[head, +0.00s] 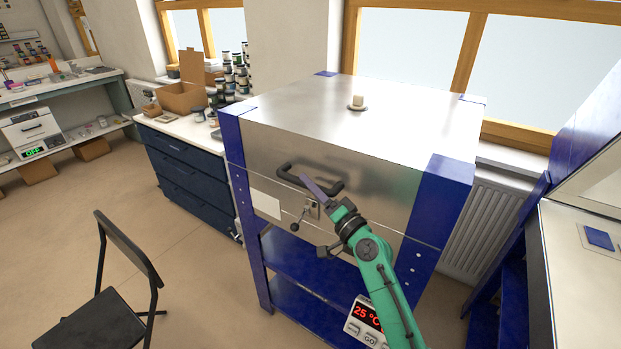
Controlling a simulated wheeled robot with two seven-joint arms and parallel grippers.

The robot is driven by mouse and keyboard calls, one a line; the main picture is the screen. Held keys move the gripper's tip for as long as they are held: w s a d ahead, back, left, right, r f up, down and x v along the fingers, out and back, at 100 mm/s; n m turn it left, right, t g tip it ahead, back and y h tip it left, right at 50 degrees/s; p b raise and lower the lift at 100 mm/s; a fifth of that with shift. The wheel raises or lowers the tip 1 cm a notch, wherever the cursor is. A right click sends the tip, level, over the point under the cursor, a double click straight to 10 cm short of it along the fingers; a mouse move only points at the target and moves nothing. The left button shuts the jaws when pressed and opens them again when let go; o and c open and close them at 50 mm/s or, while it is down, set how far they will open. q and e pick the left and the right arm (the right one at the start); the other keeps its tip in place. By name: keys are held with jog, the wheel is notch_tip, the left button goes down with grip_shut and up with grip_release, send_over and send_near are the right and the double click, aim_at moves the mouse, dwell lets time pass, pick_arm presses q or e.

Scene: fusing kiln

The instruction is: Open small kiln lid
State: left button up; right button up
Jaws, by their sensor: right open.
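The kiln (400,135) is a steel box in a blue frame, and its lid (300,105) is shut flat. A small pale plug (358,101) sits on top. A black bar handle (288,170) is on the front face. Below it is a small latch (312,209) with a black-knobbed lever (296,225). My right gripper (314,216) is open in front of the kiln. Its upper finger overlaps the handle in the picture, and its lower finger is below the latch. I cannot tell whether it touches the handle. My left gripper is not in view.
A controller (366,322) reading 25 °C is at the kiln's lower front, partly behind my arm. A black chair (105,315) stands at left. Navy drawers (185,170) stand left of the kiln, and a blue-framed unit (585,265) at right. Floor between chair and kiln is clear.

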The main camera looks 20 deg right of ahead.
jog(key=shift+w+a+r, duration=0.1)
jog(key=shift+w+a, duration=0.2)
jog(key=shift+w, duration=0.15)
jog(key=shift+d, duration=0.1)
jog(key=shift+c, duration=0.4)
jog(key=shift+s, duration=0.1)
grip_shut()
dwell(0.5)
